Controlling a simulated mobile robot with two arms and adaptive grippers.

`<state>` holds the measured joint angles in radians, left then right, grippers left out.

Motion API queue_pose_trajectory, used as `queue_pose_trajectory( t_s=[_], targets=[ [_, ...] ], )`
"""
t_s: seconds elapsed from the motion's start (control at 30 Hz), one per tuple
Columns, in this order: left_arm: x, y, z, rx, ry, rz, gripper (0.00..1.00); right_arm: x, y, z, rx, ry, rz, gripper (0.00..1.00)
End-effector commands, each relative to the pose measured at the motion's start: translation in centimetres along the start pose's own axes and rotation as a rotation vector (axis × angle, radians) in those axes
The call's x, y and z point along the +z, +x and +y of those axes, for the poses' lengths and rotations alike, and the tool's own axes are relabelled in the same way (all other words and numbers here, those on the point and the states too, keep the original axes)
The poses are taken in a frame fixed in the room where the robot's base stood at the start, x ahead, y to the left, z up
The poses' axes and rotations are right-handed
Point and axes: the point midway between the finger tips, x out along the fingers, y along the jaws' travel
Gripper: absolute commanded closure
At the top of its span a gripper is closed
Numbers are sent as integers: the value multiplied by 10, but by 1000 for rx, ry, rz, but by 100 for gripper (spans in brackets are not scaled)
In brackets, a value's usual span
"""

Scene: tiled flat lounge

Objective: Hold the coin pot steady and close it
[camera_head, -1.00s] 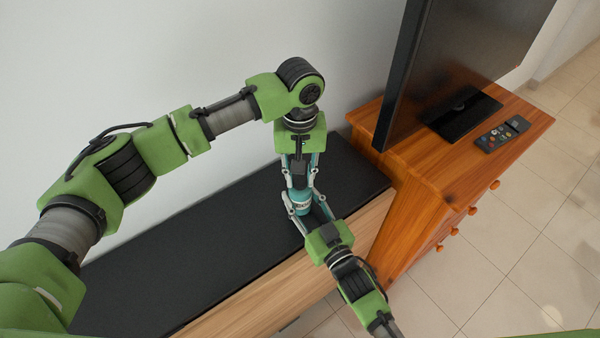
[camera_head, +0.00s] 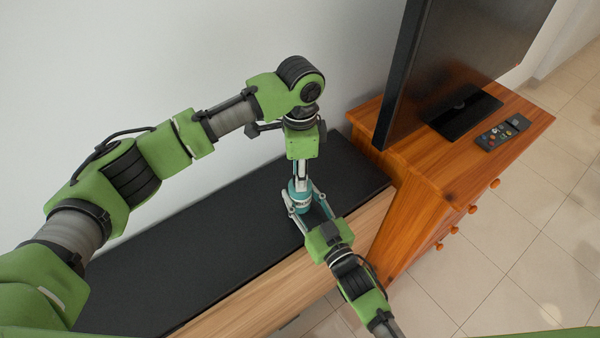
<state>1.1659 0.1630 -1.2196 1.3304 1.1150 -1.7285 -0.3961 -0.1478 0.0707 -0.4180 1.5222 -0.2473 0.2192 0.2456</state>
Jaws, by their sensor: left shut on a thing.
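The coin pot (camera_head: 301,205), small and teal with a pale label band, stands upright on the black top of the low bench. My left gripper (camera_head: 299,183) points straight down from above, shut on the lid at the pot's top. Its fingers show edge-on and hide most of the lid, so I cannot tell how the lid sits. My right gripper (camera_head: 305,208) reaches in from the lower right, with its fingers on either side of the pot's body, seemingly closed on it. The near side of the pot is partly hidden by this gripper.
The black bench top (camera_head: 200,258) is clear to the left of the pot. A wall runs behind it. To the right stands a wooden cabinet (camera_head: 420,195) with a television (camera_head: 455,65) and a remote control (camera_head: 502,133) on it.

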Motion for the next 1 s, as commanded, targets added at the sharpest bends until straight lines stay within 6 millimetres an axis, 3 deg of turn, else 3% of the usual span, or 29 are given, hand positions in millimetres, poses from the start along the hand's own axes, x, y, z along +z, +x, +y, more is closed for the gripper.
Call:
queue_pose_trajectory(
  t_s=[1.0],
  targets=[
    [0,0,-1,0,1982,-10,83,1,0,0,0,0,-1,100]
  ],
)
